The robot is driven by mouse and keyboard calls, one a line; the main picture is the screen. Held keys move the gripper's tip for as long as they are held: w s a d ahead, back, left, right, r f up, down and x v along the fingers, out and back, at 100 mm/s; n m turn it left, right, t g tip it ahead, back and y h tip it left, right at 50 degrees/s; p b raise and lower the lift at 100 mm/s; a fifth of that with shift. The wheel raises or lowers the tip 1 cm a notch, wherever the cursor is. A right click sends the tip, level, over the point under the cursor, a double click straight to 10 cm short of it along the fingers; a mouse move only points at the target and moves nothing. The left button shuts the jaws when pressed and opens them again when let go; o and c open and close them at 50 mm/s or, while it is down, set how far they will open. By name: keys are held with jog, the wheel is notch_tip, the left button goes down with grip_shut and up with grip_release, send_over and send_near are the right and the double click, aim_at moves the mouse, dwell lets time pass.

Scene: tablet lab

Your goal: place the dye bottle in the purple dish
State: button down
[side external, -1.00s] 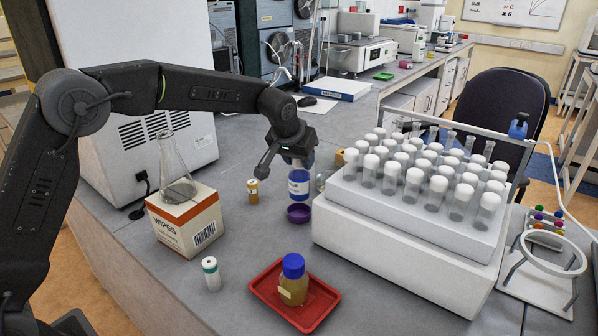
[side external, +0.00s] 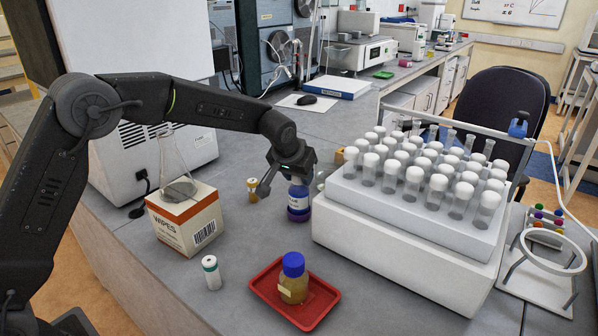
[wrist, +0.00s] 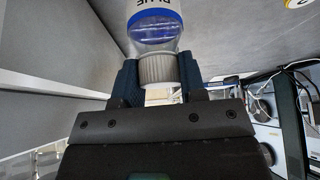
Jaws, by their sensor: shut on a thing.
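The dye bottle (side external: 298,195), with blue contents and a white label, hangs upright from my gripper (side external: 285,181). In the wrist view my jaws (wrist: 160,78) are shut on its grey ribbed cap, and part of the word "BLUE" shows on the bottle (wrist: 153,20). The purple dish (side external: 299,216) stands on the bench directly beneath. In the side view the bottle's lower end overlaps the dish, within its rim. I cannot tell whether the base touches the dish floor. The dish does not show in the wrist view.
A white rack of capped tubes (side external: 400,225) stands close on the right. A small amber vial (side external: 253,191) is left of the dish. Nearer are a red tray (side external: 315,313) with a blue-capped bottle (side external: 293,281), a white-capped vial (side external: 211,272), and a wipes box (side external: 185,228) bearing a flask.

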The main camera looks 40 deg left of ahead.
jog(key=c, duration=0.7)
grip_release()
jog(key=shift+r, duration=0.3)
jog(key=s+r, duration=1.4)
jog(key=s+f, duration=0.1)
jog(key=s, duration=0.7)
jog(key=s+a+f+m, duration=0.1)
jog(key=s+f, duration=0.1)
jog(key=s, duration=0.6)
jog(key=s+a+f+m+h, duration=0.1)
jog(key=s+f, duration=0.1)
jog(key=s, duration=0.6)
jog(key=shift+s, duration=0.1)
